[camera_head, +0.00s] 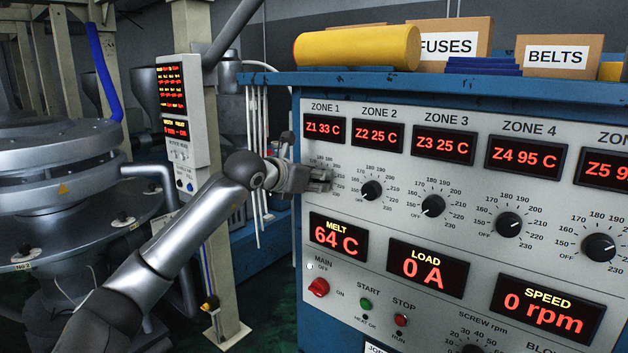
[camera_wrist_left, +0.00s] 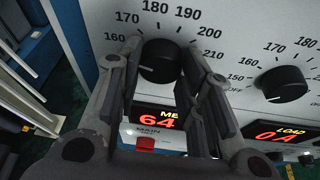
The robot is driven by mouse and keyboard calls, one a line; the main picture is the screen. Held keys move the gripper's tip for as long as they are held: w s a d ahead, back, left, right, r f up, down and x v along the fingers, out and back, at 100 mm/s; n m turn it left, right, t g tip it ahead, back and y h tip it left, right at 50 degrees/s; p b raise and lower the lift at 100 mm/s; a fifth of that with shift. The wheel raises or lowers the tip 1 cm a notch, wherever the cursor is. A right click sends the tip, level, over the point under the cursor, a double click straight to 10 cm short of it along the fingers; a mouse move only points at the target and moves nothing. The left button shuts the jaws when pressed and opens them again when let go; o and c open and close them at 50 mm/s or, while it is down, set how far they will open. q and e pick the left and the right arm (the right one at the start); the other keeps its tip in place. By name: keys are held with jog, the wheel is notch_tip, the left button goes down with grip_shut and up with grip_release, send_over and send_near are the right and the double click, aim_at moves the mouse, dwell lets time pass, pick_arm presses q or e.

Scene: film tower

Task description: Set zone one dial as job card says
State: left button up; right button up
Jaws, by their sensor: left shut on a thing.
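The zone one dial (camera_wrist_left: 160,58) is a black knob on the grey control panel (camera_head: 480,185). My left gripper (camera_head: 320,178) is shut on it, with one finger on each side of the knob in the left wrist view. In the head view the gripper hides the knob. The zone one display (camera_head: 324,129) reads Z1 33 C. A white label (camera_head: 376,348), cut off at the bottom edge, may be the job card. My right gripper is not in view.
The zone two dial (camera_head: 371,190) stands close to the right of my left gripper. Below are the melt display (camera_head: 338,236) and red main switch (camera_head: 318,288). A tan post (camera_head: 215,240) with a hanging control box (camera_head: 183,112) stands left of the panel, beside my arm.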

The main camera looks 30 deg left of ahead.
pick_arm(q)
jog(key=o, duration=1)
jog(key=shift+o, duration=0.2)
jog(key=v, duration=1.2)
